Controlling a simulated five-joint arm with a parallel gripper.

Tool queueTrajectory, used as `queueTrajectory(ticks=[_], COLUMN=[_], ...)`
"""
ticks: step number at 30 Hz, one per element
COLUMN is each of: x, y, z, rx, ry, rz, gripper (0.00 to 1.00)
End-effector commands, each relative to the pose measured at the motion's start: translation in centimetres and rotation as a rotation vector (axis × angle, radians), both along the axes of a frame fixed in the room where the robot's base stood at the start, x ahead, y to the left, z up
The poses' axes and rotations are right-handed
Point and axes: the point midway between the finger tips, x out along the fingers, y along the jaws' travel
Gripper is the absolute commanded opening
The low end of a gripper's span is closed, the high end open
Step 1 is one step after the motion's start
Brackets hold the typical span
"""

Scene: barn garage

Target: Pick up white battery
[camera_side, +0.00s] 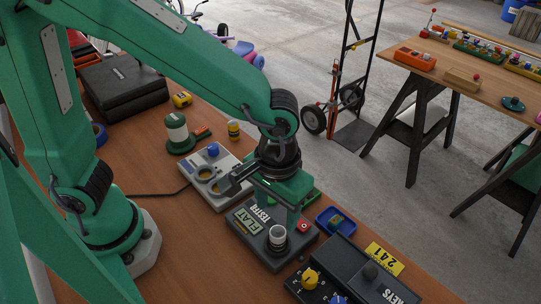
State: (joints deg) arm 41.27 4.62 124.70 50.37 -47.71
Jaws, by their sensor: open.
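The white battery (278,236) looks like a short white cylinder standing upright in a dark round socket on the tester box (249,243), which is marked FLAT and TESTER. My gripper (262,198) is open and points down over the back of this box. Its dark finger reaches left over the grey panel, and its green part hangs just behind and above the white cylinder. I see no contact between the gripper and the cylinder. The gripper hides part of the box top.
A grey panel (202,190) with a blue knob stands left of the tester. A blue tray (336,221) and a black KEYS box (362,268) stand to the right. A green and white spool (177,131) and black case (122,85) stand farther back. Bare wood lies at front left.

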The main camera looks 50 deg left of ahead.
Motion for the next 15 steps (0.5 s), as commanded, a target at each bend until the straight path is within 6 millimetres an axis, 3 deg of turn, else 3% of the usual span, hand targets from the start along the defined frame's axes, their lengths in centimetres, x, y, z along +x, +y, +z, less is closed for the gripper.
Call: queueTrajectory(ticks=[8,15], x=[-0.1,-0.1], y=[-0.3,-0.2], z=[-0.5,-2.3], rx=[0.004,0.006], ry=[0.006,0.007], rz=[0.001,0.001], gripper=[0.55,0.55])
